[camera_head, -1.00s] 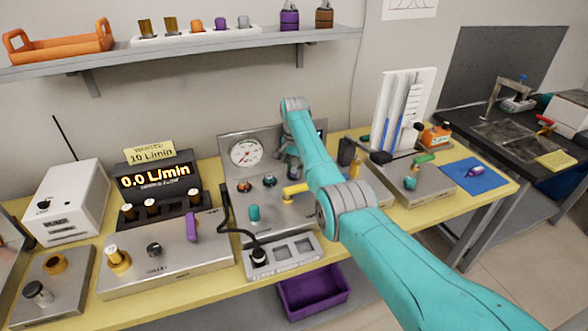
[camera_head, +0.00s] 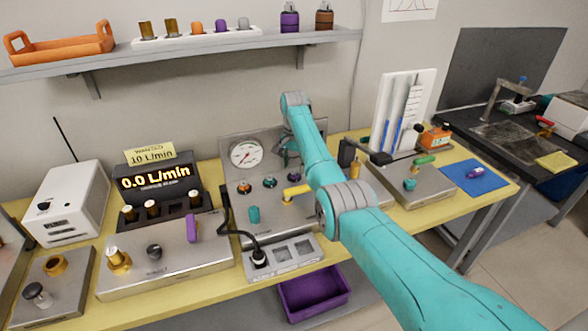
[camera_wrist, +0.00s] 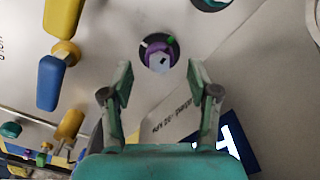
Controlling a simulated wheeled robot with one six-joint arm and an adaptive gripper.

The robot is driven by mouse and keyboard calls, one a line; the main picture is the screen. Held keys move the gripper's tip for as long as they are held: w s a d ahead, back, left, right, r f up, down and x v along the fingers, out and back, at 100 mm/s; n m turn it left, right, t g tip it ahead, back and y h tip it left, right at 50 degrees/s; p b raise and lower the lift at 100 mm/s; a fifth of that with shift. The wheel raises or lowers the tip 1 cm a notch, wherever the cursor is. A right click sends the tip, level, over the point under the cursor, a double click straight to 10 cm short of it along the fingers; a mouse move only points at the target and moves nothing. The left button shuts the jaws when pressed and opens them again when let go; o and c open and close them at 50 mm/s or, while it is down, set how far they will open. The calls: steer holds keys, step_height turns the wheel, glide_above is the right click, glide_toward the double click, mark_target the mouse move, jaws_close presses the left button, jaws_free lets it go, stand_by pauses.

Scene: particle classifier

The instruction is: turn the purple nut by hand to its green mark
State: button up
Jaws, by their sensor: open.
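The purple nut (camera_wrist: 158,57) shows in the wrist view, set in a dark round recess on a grey metal panel, with a pale face turned to the camera. A small green mark (camera_wrist: 171,41) sits at the upper right rim of the recess. My gripper (camera_wrist: 160,76) is open, its two fingers apart on either side below the nut, with nothing between them. I cannot tell how far the fingertips stand from the panel.
A yellow-handled lever (camera_wrist: 60,50) with a blue handle stands left of the nut in the wrist view. In the head view a round gauge (camera_head: 248,154) and a yellow valve handle (camera_head: 297,191) are close to my arm. A black cable (camera_head: 226,215) runs to a socket block.

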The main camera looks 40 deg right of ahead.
mark_target(294, 171)
step_height(294, 171, up, 10)
stand_by(0.4)
stand_by(0.4)
